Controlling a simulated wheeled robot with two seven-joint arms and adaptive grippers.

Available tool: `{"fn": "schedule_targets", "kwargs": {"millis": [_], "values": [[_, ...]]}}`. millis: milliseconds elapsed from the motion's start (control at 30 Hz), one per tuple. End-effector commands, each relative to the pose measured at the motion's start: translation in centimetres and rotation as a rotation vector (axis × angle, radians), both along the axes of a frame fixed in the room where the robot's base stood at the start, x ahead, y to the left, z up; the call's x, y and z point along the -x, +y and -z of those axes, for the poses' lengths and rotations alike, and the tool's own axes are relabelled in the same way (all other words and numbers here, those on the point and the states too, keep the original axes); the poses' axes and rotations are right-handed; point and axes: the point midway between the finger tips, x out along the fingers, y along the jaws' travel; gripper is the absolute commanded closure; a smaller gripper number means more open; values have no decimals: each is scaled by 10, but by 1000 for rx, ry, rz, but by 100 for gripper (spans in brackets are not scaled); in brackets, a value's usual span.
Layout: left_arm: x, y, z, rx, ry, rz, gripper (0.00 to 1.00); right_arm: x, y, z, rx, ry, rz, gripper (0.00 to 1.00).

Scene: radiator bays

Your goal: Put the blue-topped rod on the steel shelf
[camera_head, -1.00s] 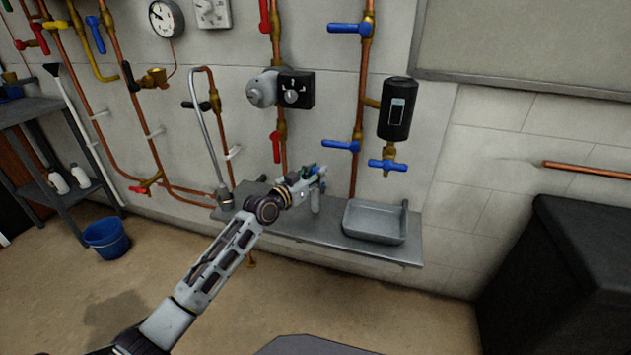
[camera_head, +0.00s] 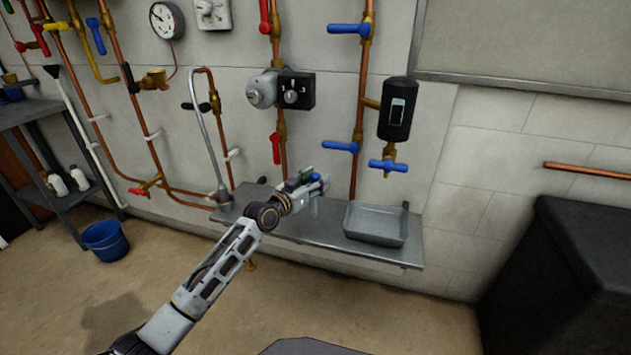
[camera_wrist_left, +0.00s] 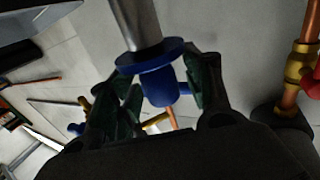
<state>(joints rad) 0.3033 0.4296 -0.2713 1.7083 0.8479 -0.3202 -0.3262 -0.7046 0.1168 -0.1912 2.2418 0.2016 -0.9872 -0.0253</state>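The steel shelf (camera_head: 322,226) is a grey slab fixed low on the wall. My left gripper (camera_head: 310,182) is above its middle part. In the left wrist view my left gripper (camera_wrist_left: 163,98) has its green-padded fingers on both sides of the blue top, closed on it. The blue-topped rod (camera_wrist_left: 158,82) has a blue flange and a metal shaft that runs out of the top of that view. In the head view the rod is mostly hidden by the gripper, and I cannot tell whether its lower end touches the shelf. My right gripper is not in view.
A grey tray (camera_head: 375,224) stands on the right part of the shelf. A curved metal spout (camera_head: 210,130) comes down at the shelf's left end. Copper pipes with valves (camera_head: 341,147) run on the wall above. A blue bucket (camera_head: 105,240) stands on the floor at left.

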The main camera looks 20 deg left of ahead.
Motion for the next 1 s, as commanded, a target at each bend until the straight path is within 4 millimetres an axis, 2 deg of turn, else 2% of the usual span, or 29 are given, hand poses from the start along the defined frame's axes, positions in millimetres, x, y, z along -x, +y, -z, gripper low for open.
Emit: {"fn": "schedule_targets", "kwargs": {"millis": [467,1000], "values": [[4,2,-3,0,0,0,50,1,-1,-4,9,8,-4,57],[42,19,-2,-2,1,0,50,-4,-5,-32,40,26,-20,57]]}}
